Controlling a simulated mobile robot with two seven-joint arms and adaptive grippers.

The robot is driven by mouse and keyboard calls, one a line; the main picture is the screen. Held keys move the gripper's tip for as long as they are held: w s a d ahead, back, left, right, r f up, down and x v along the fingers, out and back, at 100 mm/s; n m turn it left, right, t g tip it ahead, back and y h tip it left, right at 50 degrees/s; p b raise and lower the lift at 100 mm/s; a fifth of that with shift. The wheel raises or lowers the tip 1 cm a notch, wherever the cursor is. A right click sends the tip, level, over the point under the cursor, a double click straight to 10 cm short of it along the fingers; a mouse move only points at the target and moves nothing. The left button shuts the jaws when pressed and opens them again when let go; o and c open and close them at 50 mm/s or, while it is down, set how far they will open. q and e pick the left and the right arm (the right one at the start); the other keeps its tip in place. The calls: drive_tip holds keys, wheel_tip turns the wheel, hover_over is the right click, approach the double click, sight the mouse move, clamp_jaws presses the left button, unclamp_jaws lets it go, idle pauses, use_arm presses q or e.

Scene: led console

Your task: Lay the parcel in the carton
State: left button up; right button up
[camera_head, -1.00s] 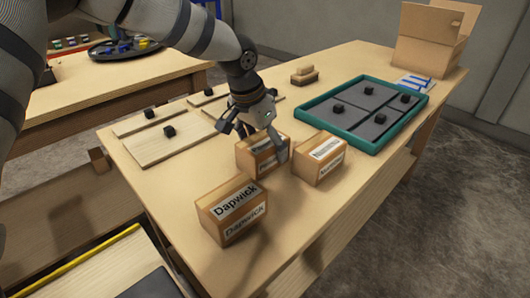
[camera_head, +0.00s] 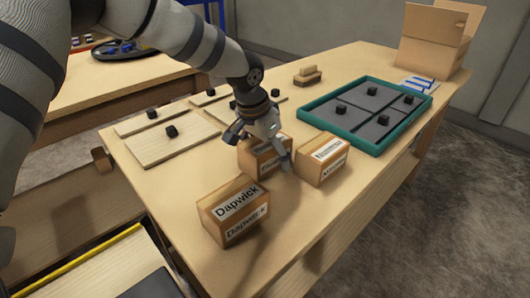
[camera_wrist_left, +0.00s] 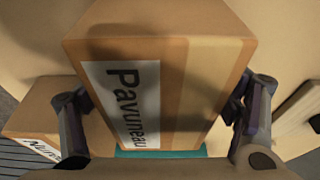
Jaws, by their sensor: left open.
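Three cardboard parcels stand on the wooden table. The middle one (camera_head: 259,163), labelled "Pavuneau" in the left wrist view (camera_wrist_left: 195,90), stands under my left gripper (camera_head: 263,142). The gripper's open fingers (camera_wrist_left: 163,112) straddle this parcel, one on each side; I cannot tell whether they touch it. The "Dapwick" parcel (camera_head: 234,210) stands nearer the front, and another labelled parcel (camera_head: 322,159) stands to the right. An open carton (camera_head: 432,43) with raised flaps stands at the table's far right end. My right gripper is not in view.
A teal-rimmed tray (camera_head: 375,146) with grey panels and black knobs lies between the parcels and the carton. Wooden boards (camera_head: 165,140) with black knobs lie at the left. Small wooden blocks (camera_head: 307,75) sit at the back. The table's front right is clear.

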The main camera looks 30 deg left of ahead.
use_arm(q)
drive_tip(key=shift+c, duration=0.2)
drive_tip(key=c, duration=1.7)
